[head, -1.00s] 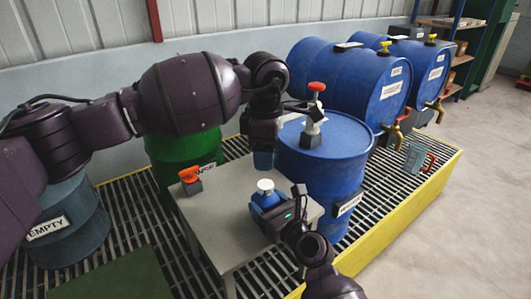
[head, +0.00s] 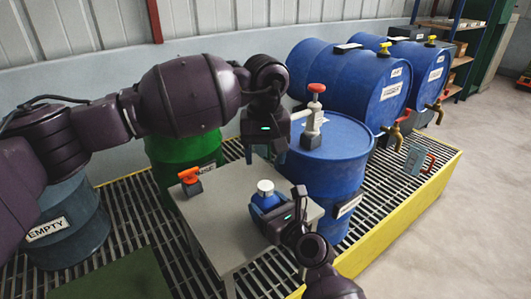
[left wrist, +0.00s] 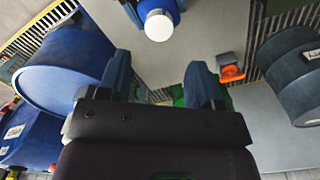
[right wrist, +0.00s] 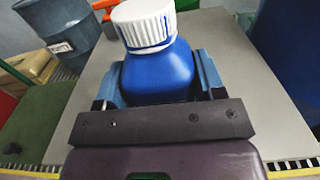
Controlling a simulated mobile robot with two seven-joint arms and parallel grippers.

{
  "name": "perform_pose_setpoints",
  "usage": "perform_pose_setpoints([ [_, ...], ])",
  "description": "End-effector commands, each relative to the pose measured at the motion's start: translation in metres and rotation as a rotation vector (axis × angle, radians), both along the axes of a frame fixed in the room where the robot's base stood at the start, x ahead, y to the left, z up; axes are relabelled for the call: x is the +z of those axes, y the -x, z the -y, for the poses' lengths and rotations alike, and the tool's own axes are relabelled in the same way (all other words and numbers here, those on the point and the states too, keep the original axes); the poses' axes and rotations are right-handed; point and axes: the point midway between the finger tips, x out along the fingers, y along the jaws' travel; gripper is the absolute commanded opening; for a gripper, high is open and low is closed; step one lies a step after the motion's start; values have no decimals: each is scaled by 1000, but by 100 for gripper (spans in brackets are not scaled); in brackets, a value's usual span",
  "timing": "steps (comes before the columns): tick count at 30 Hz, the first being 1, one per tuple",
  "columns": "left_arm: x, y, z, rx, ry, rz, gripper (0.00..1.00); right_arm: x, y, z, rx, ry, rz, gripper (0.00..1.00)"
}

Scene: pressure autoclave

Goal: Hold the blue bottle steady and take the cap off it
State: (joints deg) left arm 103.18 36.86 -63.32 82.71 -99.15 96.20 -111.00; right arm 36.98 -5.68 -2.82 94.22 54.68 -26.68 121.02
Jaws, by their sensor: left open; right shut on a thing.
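The blue bottle (head: 263,201) stands upright on the small grey table (head: 222,215), with its white ribbed cap (head: 265,187) on top. My right gripper (head: 280,212) is shut on the bottle's body; the right wrist view shows a finger on each side of the bottle (right wrist: 158,75), below the cap (right wrist: 145,24). My left gripper (head: 263,155) is open and empty, above the far side of the table and behind the bottle. In the left wrist view the cap (left wrist: 158,26) lies ahead of the open fingers (left wrist: 160,80), apart from them.
A blue drum (head: 325,165) with a red-handled pump (head: 313,117) stands close to the table's right side. An orange-topped item (head: 190,181) sits on the table's left. A green drum (head: 185,158) is behind. The table between the orange item and bottle is clear.

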Motion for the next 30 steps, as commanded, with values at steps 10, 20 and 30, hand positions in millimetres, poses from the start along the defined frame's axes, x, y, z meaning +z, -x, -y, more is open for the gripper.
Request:
perform_pose_setpoints([
  [10,0,0,1,-444,4,-2,59,0,0,0,0,0,0,0],
  [20,-5,0,1,-593,5,-3,59,0,0,0,0,0,0,0],
  [30,-48,0,1,-592,4,-4,59,0,0,0,0,0,0,0],
])
